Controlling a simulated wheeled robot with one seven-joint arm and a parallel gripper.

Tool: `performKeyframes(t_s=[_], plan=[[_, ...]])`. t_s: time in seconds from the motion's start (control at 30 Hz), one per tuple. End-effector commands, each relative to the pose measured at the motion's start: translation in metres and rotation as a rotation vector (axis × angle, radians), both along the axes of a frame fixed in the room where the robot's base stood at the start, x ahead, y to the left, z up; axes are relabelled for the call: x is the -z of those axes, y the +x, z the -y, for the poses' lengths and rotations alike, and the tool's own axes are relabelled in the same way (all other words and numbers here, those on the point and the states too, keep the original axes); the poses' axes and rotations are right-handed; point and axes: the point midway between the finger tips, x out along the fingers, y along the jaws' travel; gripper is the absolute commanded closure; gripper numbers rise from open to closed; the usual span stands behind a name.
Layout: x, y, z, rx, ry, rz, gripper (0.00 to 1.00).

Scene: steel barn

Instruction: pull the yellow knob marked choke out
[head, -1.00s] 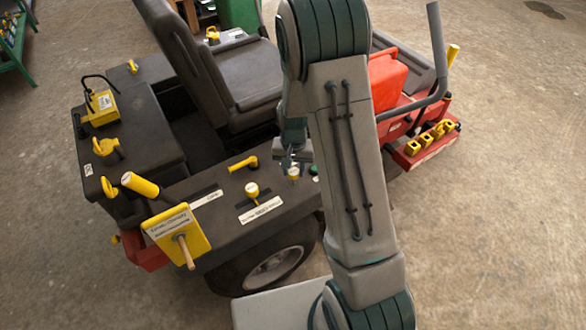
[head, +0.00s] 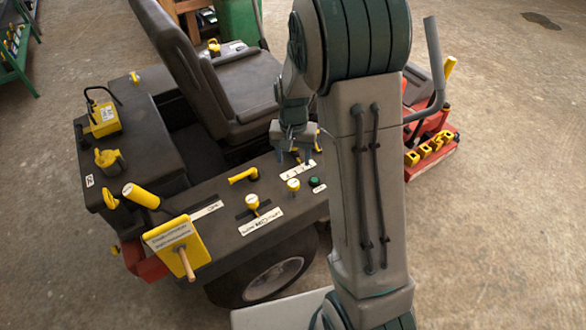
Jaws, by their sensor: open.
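The dark control panel of the mower-like vehicle carries several yellow controls. A pale-topped yellow knob (head: 293,185) stands just in front of my gripper. Another pale-topped yellow knob (head: 252,202) stands in a slot to the left, and a yellow lever (head: 243,175) lies behind it. I cannot read which is marked choke. My gripper (head: 294,158) is open and points down over the panel's far edge, beyond the nearer knob and apart from it. Small yellow parts (head: 318,148) show beside its fingers, partly hidden by them.
A green button (head: 315,182) sits right of the nearer knob, close to my arm. A yellow plate with a wooden handle (head: 179,243) stands at the panel's left end. The black seat (head: 240,95) rises behind the panel. My arm hides the vehicle's middle right.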

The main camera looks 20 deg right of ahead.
Motion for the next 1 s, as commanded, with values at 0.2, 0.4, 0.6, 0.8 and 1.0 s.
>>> performKeyframes(t_s=[0.2, 0.4, 0.6, 0.8, 1.0], plan=[[-0.031, 0.000, 0.000, 0.000, -0.001, 0.002, 0.45], [-0.038, 0.000, 0.000, 0.000, -0.001, 0.000, 0.45], [-0.038, 0.000, 0.000, 0.000, -0.001, 0.000, 0.45], [-0.038, 0.000, 0.000, 0.000, -0.001, 0.000, 0.45], [-0.060, -0.013, 0.000, -0.022, 0.007, 0.021, 0.45]])
